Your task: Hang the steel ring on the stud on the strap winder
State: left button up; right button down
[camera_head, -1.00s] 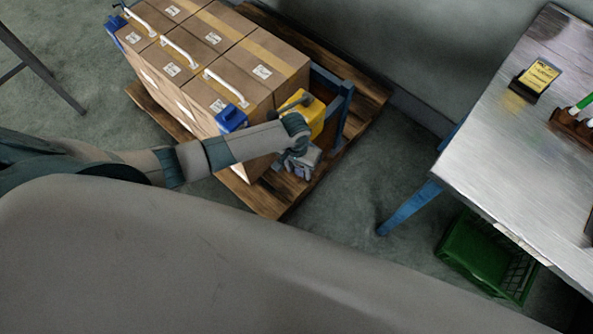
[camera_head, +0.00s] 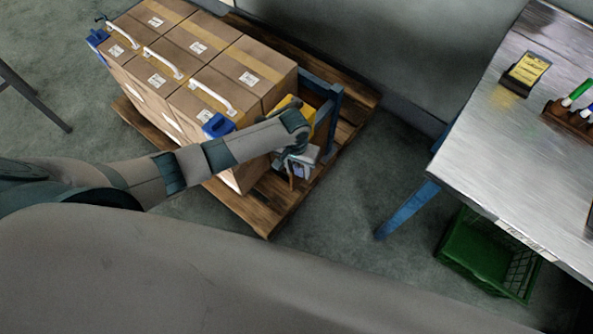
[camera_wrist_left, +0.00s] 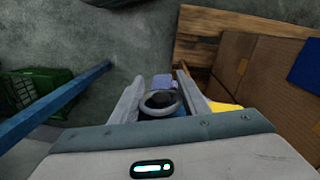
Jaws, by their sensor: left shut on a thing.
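The grey steel ring (camera_wrist_left: 160,104) sits between the fingers of my left gripper (camera_wrist_left: 160,88) in the left wrist view. The gripper is shut on it. In the head view my left gripper (camera_head: 297,164) hangs over the pallet beside the near end of the boxes. A yellow body (camera_head: 320,114), seemingly the strap winder, is partly hidden behind my left wrist; its yellow also shows right of the fingers in the wrist view (camera_wrist_left: 224,106). I cannot make out the stud. A small blue-grey piece (camera_wrist_left: 165,82) shows beyond the ring. My right gripper is out of view.
Strapped cartons (camera_head: 215,60) with white handles stand on a wooden pallet (camera_head: 262,215). A blue upright frame (camera_head: 331,105) rises at the pallet's right end. A metal-topped table (camera_head: 500,140) and green crate (camera_head: 490,255) stand to the right, with open floor between.

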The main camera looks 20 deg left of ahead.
pick_arm(q)
jog(key=shift+w+d+f, duration=0.1)
jog(key=shift+w+f, duration=0.25)
jog(key=shift+f, duration=0.1)
dwell(0.3)
jog(key=o, duration=1.1)
jog(key=r, duration=1.1)
jog(key=a+r, duration=0.1)
jog(key=r, duration=0.5)
jog(key=shift+w+r+b, duration=0.1)
jog(key=shift+r+b, duration=0.1)
jog(key=shift+b, duration=0.1)
